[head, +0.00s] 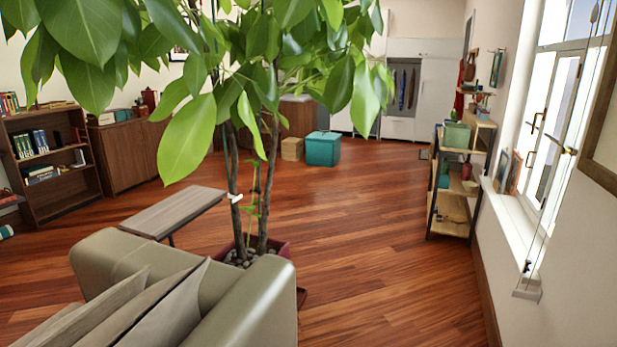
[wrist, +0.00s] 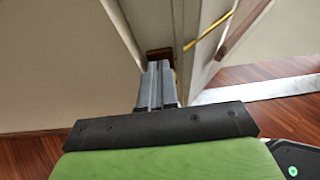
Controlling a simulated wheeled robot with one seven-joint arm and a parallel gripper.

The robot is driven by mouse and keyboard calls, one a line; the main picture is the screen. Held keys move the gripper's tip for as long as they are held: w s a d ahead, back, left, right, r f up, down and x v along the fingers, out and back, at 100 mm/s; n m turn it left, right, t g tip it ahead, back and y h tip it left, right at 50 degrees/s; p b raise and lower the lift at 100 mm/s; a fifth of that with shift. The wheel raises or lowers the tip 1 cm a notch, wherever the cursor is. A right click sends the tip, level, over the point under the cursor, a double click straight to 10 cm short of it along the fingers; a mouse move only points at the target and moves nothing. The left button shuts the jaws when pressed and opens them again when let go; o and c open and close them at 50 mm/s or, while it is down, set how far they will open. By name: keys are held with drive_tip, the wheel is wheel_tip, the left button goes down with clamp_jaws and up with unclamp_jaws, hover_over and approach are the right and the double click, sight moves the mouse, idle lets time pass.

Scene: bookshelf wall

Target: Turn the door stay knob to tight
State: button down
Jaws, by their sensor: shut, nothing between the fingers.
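I cannot pick out a door stay knob for certain in either view. In the wrist view my gripper (wrist: 161,68) points away from the camera with its two grey fingers together and nothing seen between them. Just beyond the fingertips is a small brown block (wrist: 160,53) at the foot of a pale upright edge; I cannot tell what it is or whether the fingers touch it. A thin yellow rod (wrist: 212,32) runs slantwise to the upper right of the fingers. My gripper is not in the head view.
In the head view a sofa (head: 240,308) and a potted tree (head: 236,190) fill the left foreground. A shelf unit (head: 450,196) stands at the right wall beside a window (head: 552,130). The wooden floor (head: 380,255) between them is clear.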

drive_tip(key=shift+s, duration=0.15)
idle(0.6)
drive_tip(key=w+a+p, duration=0.1)
drive_tip(key=w+a, duration=0.1)
drive_tip(key=a, duration=0.3)
drive_tip(key=shift+w+a+r+p, duration=0.2)
drive_tip(key=shift+a+r+p, duration=0.1)
drive_tip(key=shift+r, duration=0.1)
idle(0.3)
